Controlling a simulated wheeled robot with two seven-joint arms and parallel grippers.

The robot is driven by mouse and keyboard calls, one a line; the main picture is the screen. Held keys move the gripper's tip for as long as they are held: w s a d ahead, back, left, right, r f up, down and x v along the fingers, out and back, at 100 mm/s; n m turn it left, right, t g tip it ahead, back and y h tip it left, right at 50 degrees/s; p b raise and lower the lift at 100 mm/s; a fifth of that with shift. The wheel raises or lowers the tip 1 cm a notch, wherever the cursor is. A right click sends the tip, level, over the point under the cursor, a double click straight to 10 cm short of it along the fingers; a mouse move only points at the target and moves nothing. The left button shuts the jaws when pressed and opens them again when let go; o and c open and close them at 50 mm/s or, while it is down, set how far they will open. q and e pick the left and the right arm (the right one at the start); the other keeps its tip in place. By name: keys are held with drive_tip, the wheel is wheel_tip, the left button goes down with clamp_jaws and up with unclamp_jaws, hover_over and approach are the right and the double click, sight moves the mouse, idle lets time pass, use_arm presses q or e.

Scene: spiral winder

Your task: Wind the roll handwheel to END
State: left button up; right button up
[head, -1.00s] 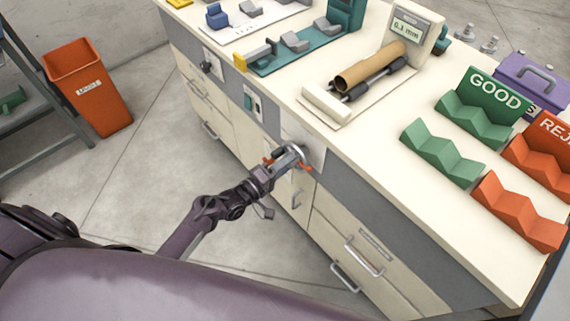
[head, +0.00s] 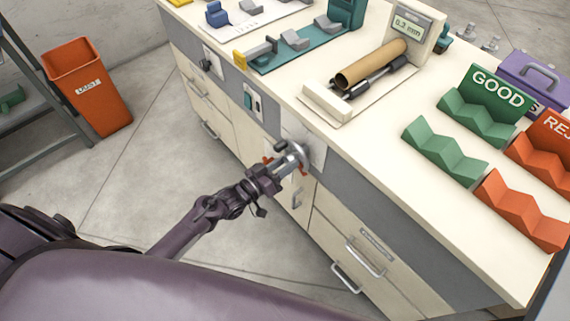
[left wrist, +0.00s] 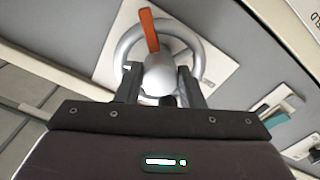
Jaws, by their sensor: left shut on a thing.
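The grey handwheel (head: 297,153) is on a white plate on the front of the bench. My left gripper (head: 284,166) reaches it from the lower left and hides part of it. In the left wrist view the handwheel (left wrist: 125,45) is a grey ring with an orange pointer (left wrist: 149,30) and a rounded grey hub. The two fingers (left wrist: 160,85) are on either side of the hub, shut on the handwheel. A brown roll (head: 371,64) lies on the winder on the bench top, beside a display (head: 407,26). The END mark cannot be made out. My right gripper is not in view.
Green GOOD racks (head: 445,152) and orange reject racks (head: 522,210) stand on the right of the bench top. Drawers with handles (head: 365,259) are below the wheel. An orange bin (head: 92,88) stands on the floor at left, with clear floor between.

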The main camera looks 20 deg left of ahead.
use_arm(q)
drive_tip(key=m, duration=0.3)
drive_tip(key=m+b, duration=0.1)
drive_tip(key=m, duration=0.2)
drive_tip(key=shift+a+f, duration=0.1)
drive_tip(key=shift+f, duration=0.1)
drive_tip(key=m, duration=0.4)
drive_tip(key=shift+b, duration=0.4)
drive_tip(key=m, duration=0.3)
drive_tip(key=shift+a+m+b, duration=0.1)
drive_tip(key=shift+m+b, duration=0.2)
drive_tip(key=shift+m, duration=0.1)
drive_tip(key=m, duration=0.3)
drive_tip(key=m+b, duration=0.1)
drive_tip(key=m, duration=0.2)
drive_tip(key=shift+w+r, duration=0.1)
drive_tip(key=shift+r, duration=0.1)
drive_tip(key=m, duration=0.6)
drive_tip(key=shift+a+r, duration=0.1)
drive_tip(key=shift+r, duration=0.05)
drive_tip(key=shift+m, duration=0.3)
drive_tip(key=o, duration=1)
